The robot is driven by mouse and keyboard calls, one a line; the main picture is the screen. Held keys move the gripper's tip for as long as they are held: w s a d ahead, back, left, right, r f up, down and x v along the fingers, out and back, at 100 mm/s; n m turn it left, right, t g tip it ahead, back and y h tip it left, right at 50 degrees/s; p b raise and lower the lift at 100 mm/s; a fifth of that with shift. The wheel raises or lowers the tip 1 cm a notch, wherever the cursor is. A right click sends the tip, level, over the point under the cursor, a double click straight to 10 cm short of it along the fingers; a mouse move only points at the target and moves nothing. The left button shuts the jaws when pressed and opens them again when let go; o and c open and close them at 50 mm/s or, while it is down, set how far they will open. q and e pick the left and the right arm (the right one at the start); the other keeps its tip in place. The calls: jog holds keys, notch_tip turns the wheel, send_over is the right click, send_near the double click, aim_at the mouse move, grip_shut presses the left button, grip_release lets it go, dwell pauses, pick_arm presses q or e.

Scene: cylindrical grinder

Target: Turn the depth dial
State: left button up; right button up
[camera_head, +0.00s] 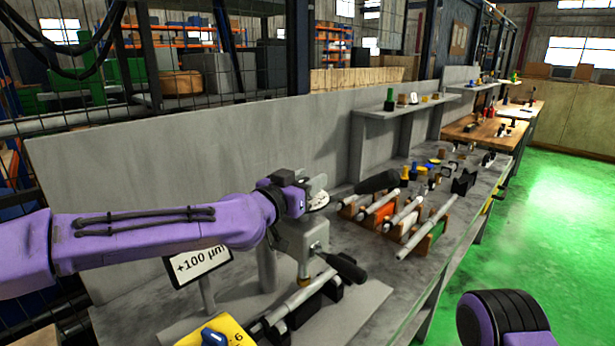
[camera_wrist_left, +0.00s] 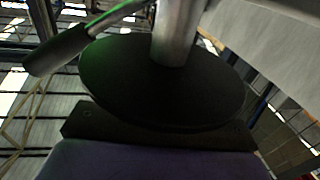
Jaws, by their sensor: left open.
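A yellow panel (camera_head: 232,326) with a blue knob (camera_head: 214,337) and the numeral 6 shows at the bottom edge of the head view, partly cut off. I take this to be the depth dial. My left gripper (camera_head: 317,191) is up and to the right of it, at the top of the grey grinder column (camera_head: 300,238), open, with a pale round disc by its fingers. I cannot tell whether it touches the column. The left wrist view shows a dark disc (camera_wrist_left: 150,85) with a metal shaft (camera_wrist_left: 178,35) and a lever with a dark grip (camera_wrist_left: 57,50). My right gripper is out of view.
A sign reading +100 µm (camera_head: 198,265) stands left of the column. A black-handled lever (camera_head: 342,267) sticks out right of it. Metal rods on coloured holders (camera_head: 380,205) lie farther along the bench. The green floor (camera_head: 555,210) at right is clear.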

pick_arm(q)
jog(key=shift+s+r, duration=0.1)
jog(key=shift+s, duration=0.15)
jog(key=shift+w, duration=0.15)
grip_shut()
jog(key=shift+r+n+t+y+p, duration=0.1)
jog(key=shift+n+t+y+p, duration=0.4)
jog(key=shift+n+y+p, duration=0.4)
jog(key=n+y+p, duration=0.1)
jog(key=y, duration=0.1)
jog(key=n+t+y+p, duration=0.1)
jog(key=y, duration=0.1)
jog(key=n+t+y+p, duration=0.1)
jog(key=shift+w+a+r+y+p, duration=0.1)
jog(key=shift+a+y+p, duration=0.15)
jog(key=shift+y+p, duration=0.15)
jog(key=shift+a+f+n+y+p, duration=0.15)
jog(key=shift+n+y+p, duration=0.6)
jog(key=shift+y, duration=0.35)
jog(key=shift+a+f+n+y+p, duration=0.15)
jog(key=shift+n+y+p, duration=0.4)
jog(key=shift+n+y, duration=0.45)
